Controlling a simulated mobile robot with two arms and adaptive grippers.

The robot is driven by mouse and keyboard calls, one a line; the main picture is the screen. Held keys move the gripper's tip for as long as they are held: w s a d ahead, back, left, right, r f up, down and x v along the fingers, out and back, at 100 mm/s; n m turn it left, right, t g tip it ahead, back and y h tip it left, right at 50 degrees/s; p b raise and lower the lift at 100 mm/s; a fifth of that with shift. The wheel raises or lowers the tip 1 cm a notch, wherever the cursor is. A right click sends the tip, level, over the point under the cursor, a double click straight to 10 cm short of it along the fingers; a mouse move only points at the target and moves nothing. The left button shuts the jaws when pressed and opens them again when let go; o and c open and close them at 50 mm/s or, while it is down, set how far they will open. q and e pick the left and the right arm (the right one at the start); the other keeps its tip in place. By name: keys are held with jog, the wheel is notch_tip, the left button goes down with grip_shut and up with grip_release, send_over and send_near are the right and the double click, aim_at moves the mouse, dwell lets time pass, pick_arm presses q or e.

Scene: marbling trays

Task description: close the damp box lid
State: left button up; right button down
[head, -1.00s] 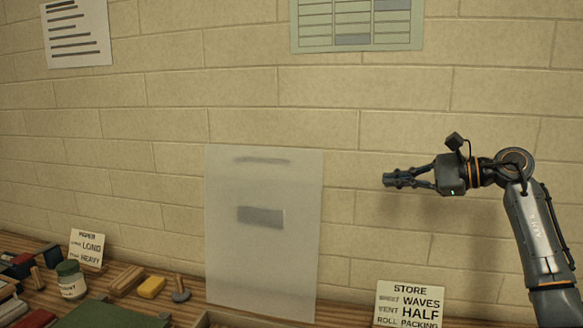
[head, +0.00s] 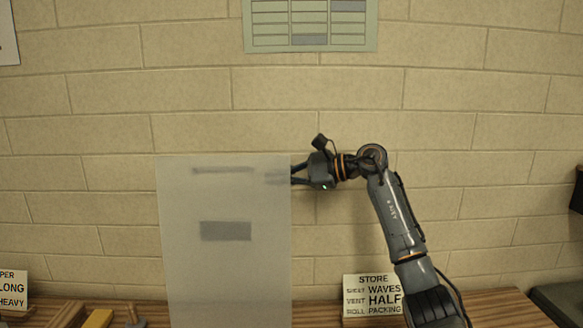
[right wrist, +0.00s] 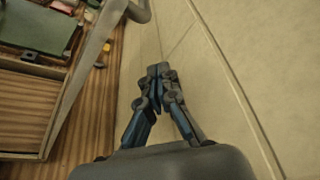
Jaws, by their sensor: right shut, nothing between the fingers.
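A translucent pale panel (head: 225,275), which looks like the damp box lid, stands upright in front of the wall, with a grey patch on it. In the right wrist view it seems to show nearly edge-on as a grey strip (right wrist: 83,70). My right gripper (head: 270,177) is shut and empty. Its fingertips show faintly through the panel's right edge, so they are behind it, on the wall side. In the right wrist view the closed fingertips (right wrist: 158,75) are apart from the strip. The box body is out of the head view. My left gripper is not in view.
A block wall (head: 450,150) stands close behind the gripper. A sign reading "STORE" (head: 373,280) stands on the wooden table (head: 490,310) below my right arm. Another sign (head: 12,290) and small tools are at lower left. A dark object (head: 562,305) is at lower right.

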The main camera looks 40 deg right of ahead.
aim_at(261, 173)
jog(key=a, duration=0.1)
jog(key=a+r+p, duration=0.2)
jog(key=shift+w+a, duration=0.3)
jog(key=shift+a, duration=0.1)
jog(key=shift+s+p, duration=0.2)
jog(key=shift+p, duration=0.1)
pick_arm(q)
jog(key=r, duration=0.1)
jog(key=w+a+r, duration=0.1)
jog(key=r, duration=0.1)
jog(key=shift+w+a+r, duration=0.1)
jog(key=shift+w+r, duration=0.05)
pick_arm(e)
jog(key=shift+w+a, duration=0.1)
jog(key=shift+a, duration=0.05)
